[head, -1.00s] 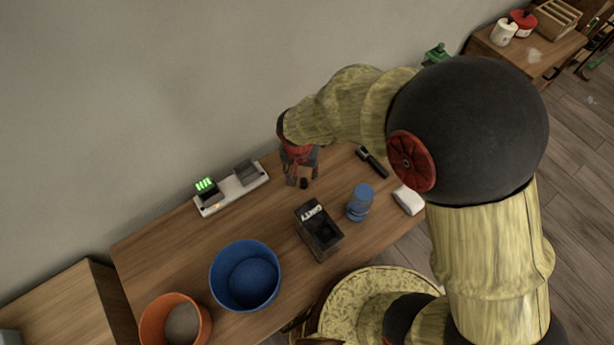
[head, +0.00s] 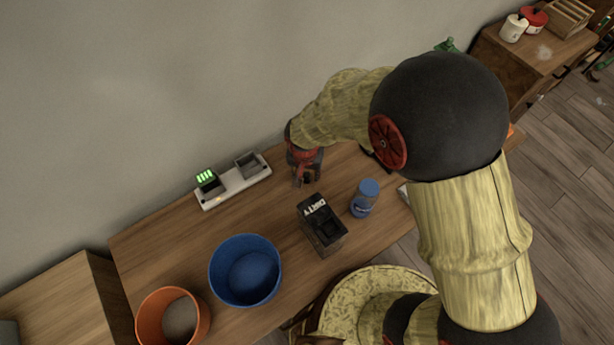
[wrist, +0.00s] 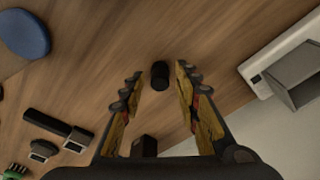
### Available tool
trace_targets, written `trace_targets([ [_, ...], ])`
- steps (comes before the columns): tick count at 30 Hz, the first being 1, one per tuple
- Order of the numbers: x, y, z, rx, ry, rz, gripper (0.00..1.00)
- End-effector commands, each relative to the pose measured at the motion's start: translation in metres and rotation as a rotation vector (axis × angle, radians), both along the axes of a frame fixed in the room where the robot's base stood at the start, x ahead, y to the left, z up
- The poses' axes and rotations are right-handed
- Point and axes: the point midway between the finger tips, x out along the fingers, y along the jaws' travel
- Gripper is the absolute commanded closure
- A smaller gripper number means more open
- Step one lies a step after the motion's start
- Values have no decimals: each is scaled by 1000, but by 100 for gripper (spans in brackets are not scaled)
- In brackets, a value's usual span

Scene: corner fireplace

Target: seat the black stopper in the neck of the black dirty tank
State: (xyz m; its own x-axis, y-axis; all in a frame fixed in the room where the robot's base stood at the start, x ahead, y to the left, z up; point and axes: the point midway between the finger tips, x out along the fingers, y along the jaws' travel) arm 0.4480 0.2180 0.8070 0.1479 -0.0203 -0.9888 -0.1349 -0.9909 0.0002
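The black dirty tank (head: 331,240), with white "DIRTY" lettering on its dark top, stands on the wooden table in the head view. My gripper (head: 308,181) is behind it, towards the wall, pointing down. In the wrist view my gripper (wrist: 158,75) is open, its fingers on both sides of a small black cylinder, the black stopper (wrist: 160,74). A gap shows between the stopper and each finger. The stopper cannot be made out in the head view, where the gripper covers that spot.
A charger strip (head: 233,184) lies left of my gripper. A blue-lidded container (head: 364,197) stands right of the tank; blue (head: 245,270) and orange (head: 173,315) buckets are front left. Another small black block (wrist: 144,147) sits near the gripper's base in the wrist view.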

Motion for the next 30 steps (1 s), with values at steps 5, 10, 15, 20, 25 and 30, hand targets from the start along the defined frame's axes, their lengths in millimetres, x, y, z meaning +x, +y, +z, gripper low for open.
trace_targets([
  [5,0,0,0,0,0,0,80],
  [10,0,0,0,0,0,0,90],
  [15,0,0,0,0,0,0,95],
  [20,0,0,2,0,0,0,95],
  [25,1,1,23,3,-3,-1,95],
  [30,1,1,57,2,-3,0,95],
])
